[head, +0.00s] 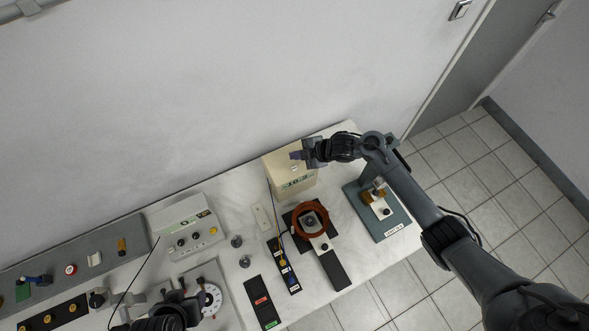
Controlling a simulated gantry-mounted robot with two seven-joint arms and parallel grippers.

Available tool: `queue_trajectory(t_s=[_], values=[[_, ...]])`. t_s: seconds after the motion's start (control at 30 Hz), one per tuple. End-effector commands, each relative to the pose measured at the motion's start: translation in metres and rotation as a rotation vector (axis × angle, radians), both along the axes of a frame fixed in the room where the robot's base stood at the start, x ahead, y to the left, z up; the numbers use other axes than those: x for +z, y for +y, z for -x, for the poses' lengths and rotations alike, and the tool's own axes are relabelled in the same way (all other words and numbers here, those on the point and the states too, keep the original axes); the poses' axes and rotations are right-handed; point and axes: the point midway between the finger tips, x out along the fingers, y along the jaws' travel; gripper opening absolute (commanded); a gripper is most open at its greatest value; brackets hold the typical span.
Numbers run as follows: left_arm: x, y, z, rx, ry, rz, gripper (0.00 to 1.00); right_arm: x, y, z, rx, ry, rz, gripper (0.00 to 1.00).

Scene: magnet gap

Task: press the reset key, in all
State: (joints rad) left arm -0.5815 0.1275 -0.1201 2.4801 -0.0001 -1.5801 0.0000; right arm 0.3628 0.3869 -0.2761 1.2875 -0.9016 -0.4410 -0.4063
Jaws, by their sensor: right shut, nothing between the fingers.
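My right gripper (297,155) is shut and empty. It is over the top of a beige box (290,180) with a small display on its front, near the wall. I cannot tell whether its fingertips touch the box. No key marked reset can be made out at this size; part of the box top is hidden by the gripper. A pale instrument (186,225) with a green display and several knobs stands left of the box. My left gripper (182,303) is at the bottom edge, dark and partly cut off, its fingers unclear.
An orange-brown coil (310,220) sits on a dark base right of centre. A blue-grey stand (379,225) is at the table's right end, under my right arm. Grey and black panels with knobs (72,269) line the left.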

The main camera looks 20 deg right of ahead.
Motion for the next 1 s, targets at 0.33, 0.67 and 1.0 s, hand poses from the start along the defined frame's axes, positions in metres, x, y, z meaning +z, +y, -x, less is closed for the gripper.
queue_trajectory(t_s=[0.33, 0.67, 1.0], values=[[-0.043, 0.0, -0.001, 0.002, -0.001, 0.002, 0.52, -0.047, 0.0, 0.0, 0.0, 0.0, 0.0, 0.0], [-0.054, -0.003, -0.001, 0.009, -0.001, 0.013, 0.52, -0.063, 0.0, 0.0, 0.0, 0.0, 0.0, 0.0], [-0.054, -0.003, -0.001, 0.008, -0.001, 0.011, 0.52, -0.063, 0.0, 0.0, 0.0, 0.0, 0.0, 0.0]])
